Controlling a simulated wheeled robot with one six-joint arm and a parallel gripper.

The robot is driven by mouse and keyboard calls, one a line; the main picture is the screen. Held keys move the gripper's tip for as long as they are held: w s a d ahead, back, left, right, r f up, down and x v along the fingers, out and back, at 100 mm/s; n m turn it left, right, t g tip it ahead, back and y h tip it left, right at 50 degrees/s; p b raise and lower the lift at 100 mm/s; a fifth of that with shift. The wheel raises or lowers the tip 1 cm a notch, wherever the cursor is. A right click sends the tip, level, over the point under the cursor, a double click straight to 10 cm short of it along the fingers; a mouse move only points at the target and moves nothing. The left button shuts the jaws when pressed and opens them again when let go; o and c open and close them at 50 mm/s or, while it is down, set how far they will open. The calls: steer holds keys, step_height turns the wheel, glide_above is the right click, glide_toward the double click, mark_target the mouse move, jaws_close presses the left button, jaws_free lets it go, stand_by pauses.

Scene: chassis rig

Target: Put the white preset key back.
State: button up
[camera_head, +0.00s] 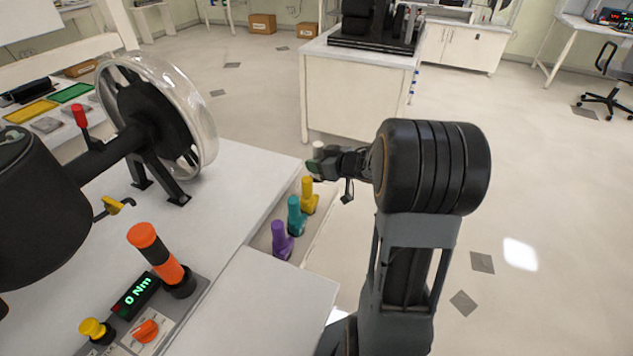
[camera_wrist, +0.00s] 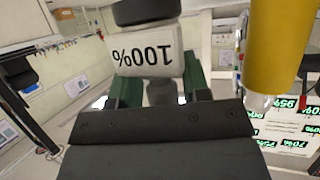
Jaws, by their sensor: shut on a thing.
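The white preset key (camera_wrist: 148,62) is held between the green-padded fingers of my gripper (camera_wrist: 160,88), with its "100%" label upside down in the wrist view. In the head view its pale top (camera_head: 319,148) shows above my gripper (camera_head: 318,166). My gripper is beyond the yellow key (camera_head: 309,194), at the far end of the key row. The yellow key also shows close on the right in the wrist view (camera_wrist: 278,45). The teal key (camera_head: 296,215) and purple key (camera_head: 281,240) stand nearer. The spot under the white key is hidden.
The keys stand in a recess beside the white bench (camera_head: 235,185). A clear-rimmed wheel (camera_head: 190,110) and an orange-black handle (camera_head: 160,262) with a "0 Nm" display (camera_head: 137,296) are to the left. Open floor (camera_head: 540,190) lies to the right.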

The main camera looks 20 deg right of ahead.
steer(key=shift+f+b, duration=1.2)
steer(key=shift+f, duration=1.55)
steer(key=shift+f, duration=0.1)
steer(key=o, duration=0.9)
steer(key=shift+f, duration=0.1)
steer(key=shift+o, duration=0.2)
